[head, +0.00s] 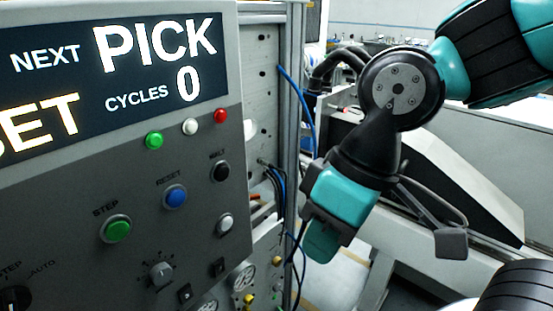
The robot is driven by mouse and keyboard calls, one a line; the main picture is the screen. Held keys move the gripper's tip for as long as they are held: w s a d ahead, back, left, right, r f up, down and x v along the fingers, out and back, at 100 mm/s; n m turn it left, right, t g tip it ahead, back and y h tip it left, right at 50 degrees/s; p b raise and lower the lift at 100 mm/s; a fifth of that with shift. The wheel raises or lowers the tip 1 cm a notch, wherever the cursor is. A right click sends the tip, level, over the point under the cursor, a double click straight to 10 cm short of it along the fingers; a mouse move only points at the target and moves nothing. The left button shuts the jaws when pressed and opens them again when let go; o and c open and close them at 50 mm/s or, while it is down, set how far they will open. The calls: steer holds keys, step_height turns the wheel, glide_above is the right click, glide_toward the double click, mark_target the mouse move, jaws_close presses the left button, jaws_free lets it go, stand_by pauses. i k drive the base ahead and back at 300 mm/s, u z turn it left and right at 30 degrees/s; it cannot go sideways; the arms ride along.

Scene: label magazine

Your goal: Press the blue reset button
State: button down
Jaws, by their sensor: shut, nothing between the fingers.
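The blue reset button (175,196) is a round button in a metal ring on the grey control panel (70,185). The word RESET is printed above it. Nothing covers the button. My gripper (321,244) is to the right of the panel, pointing downward. It is shut with nothing in it. It is clearly apart from the button, and its tips appear lower in the picture than the button.
A green STEP button (117,229) is left of the blue one, a black HALT button (221,171) right, a white button (226,223) lower right. A rotary knob (161,273) sits below. The display (110,75) shows PICK and CYCLES 0. Blue cables (297,100) hang beside the panel.

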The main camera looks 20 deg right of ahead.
mark_target(175, 198)
steer(key=z, duration=2.1)
steer(key=k, duration=1.7)
steer(key=u, duration=1.8)
